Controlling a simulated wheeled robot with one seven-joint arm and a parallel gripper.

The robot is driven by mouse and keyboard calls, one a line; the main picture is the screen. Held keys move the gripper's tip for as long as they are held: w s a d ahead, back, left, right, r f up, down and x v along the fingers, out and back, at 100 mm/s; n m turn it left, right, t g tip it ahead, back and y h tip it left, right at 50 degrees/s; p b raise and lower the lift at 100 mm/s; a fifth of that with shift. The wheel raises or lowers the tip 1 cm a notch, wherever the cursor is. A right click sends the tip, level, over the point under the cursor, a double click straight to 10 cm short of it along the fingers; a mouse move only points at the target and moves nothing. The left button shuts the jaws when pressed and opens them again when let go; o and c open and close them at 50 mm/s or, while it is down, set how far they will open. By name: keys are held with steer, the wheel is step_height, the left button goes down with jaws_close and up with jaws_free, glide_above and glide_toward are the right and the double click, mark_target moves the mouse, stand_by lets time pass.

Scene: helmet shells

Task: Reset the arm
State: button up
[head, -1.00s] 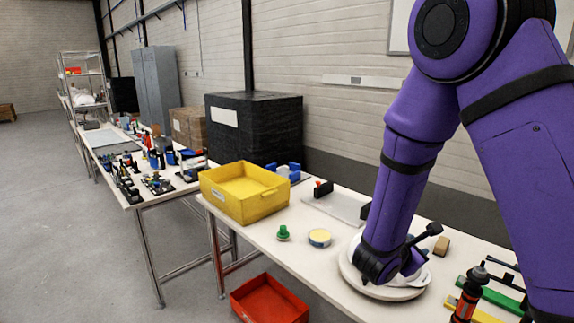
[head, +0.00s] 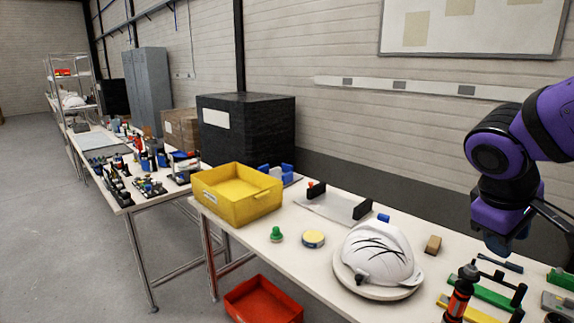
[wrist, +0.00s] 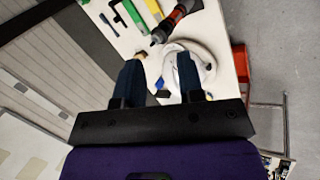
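My arm is raised at the right of the head view, above the table's right part and clear of its surface. My gripper (wrist: 159,68) shows in the wrist view with two dark blue fingers spread apart and nothing between them. A white helmet shell (head: 388,251) with dark curved lines sits on a round white turntable (head: 350,283) on the table (head: 310,265). The shell also shows in the wrist view (wrist: 178,66), partly hidden by a finger. My gripper is apart from it.
A yellow bin (head: 230,207), a green knob (head: 276,234), a yellow-topped tin (head: 313,239) and a wooden block (head: 433,244) stand on the table. A red bin (head: 264,301) is below the table edge.

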steer(key=s+a+r+m+t+y, duration=0.3)
steer(key=s+a+r+m+y, duration=0.1)
steer(key=s+a+r+y, duration=0.1)
steer(key=shift+s+a+r+t, duration=0.2)
steer(key=shift+s+r+t, duration=0.2)
steer(key=shift+s+r, duration=0.4)
